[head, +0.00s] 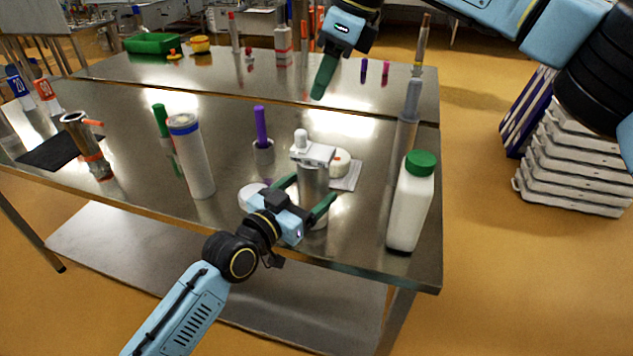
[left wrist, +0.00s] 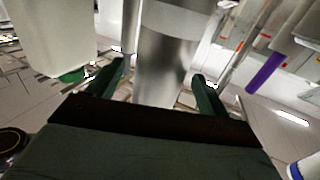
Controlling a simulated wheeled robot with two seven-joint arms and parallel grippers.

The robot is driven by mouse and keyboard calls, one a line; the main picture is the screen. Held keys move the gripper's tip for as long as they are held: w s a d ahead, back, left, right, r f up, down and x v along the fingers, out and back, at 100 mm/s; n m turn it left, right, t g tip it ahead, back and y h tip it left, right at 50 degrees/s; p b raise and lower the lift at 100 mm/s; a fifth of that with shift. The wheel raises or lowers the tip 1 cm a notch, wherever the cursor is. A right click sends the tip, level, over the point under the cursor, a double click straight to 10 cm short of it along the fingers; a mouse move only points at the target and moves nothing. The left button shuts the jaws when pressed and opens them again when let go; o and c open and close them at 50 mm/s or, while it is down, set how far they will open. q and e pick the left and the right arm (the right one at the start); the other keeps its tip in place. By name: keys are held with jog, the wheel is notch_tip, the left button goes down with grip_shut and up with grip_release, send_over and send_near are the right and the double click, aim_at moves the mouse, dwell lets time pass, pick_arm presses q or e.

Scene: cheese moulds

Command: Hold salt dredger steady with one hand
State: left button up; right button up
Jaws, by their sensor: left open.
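A shiny metal cylinder with a white top (head: 312,152), seemingly the salt dredger, stands upright near the front edge of the steel table. My left gripper (head: 311,189) is open, with one green finger on each side of its body. In the left wrist view the cylinder (left wrist: 168,55) sits between the fingers (left wrist: 157,85), with a gap showing at the right finger; I cannot tell whether the left one touches. The gripper hides part of its lower body. My right gripper (head: 323,78) hangs above the back of the table, holding nothing visible; its fingers overlap.
A white bottle with a green cap (head: 411,205) stands close on the right. A white tube with a blue rim (head: 192,160) stands left. A purple-handled tool in a cup (head: 262,140) and a pale round piece (head: 341,161) are behind. White crates (head: 575,165) are stacked right.

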pick_arm(q)
jog(key=shift+x, duration=1.9)
jog(key=c, duration=1.3)
